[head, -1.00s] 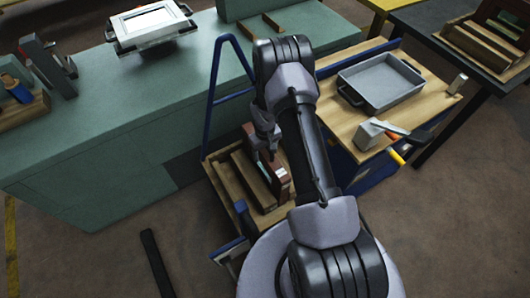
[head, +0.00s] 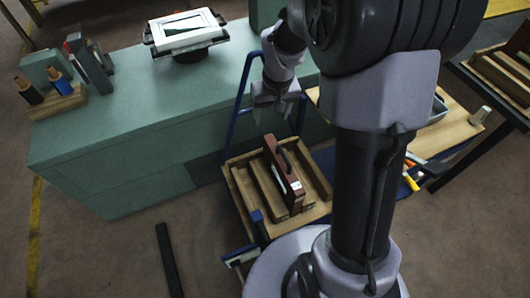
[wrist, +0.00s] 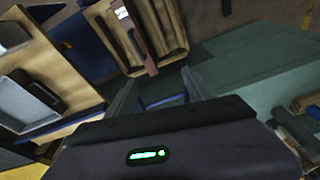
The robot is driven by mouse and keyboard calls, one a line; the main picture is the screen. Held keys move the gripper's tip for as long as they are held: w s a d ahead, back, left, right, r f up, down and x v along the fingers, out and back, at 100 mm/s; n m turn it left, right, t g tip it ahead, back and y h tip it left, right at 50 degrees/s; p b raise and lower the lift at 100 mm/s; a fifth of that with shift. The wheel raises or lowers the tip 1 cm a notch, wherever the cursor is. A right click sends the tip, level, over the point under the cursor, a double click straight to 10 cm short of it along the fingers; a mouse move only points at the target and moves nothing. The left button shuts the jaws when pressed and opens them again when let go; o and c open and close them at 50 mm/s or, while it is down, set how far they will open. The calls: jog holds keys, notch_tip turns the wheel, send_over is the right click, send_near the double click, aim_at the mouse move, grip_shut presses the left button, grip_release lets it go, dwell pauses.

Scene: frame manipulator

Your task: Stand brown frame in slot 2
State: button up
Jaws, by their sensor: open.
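The brown frame (head: 285,180) stands on edge in the wooden slotted rack (head: 235,188) on the low cart. It rises between wooden dividers, with a small white label near its front end; I cannot tell the slot number. It also shows in the wrist view (wrist: 139,38), near the top. My gripper (head: 276,115) is open and empty, above and beyond the far end of the rack, clear of the frame. Its two fingers (wrist: 160,88) show spread apart in the wrist view, with nothing between them.
A green workbench (head: 130,130) bears a white-framed fixture (head: 187,32) at its back and a tool block (head: 62,105) on the left. A blue cart rail (head: 240,98) rises near my gripper. A wooden table (head: 455,130) and dark table (head: 490,95) stand at right.

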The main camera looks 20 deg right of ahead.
jog(key=s+a+r+m+t, duration=0.1)
jog(key=s+a+r, duration=0.2)
jog(key=s+r, duration=0.15)
jog(key=s+a+r+t, duration=0.1)
jog(key=s+a+r, duration=0.15)
jog(key=r, duration=0.35)
jog(key=s+a+r+m+y, duration=0.1)
jog(key=s+a+r, duration=0.1)
jog(key=s, duration=0.5)
jog(key=s+a+r+t, duration=0.1)
jog(key=s+a+r, duration=0.2)
jog(key=s, duration=0.4)
jog(key=shift+s+a+r+m+t+y, duration=0.15)
jog(key=shift+a+m+t+y, duration=0.15)
jog(key=shift+a+m+y, duration=0.1)
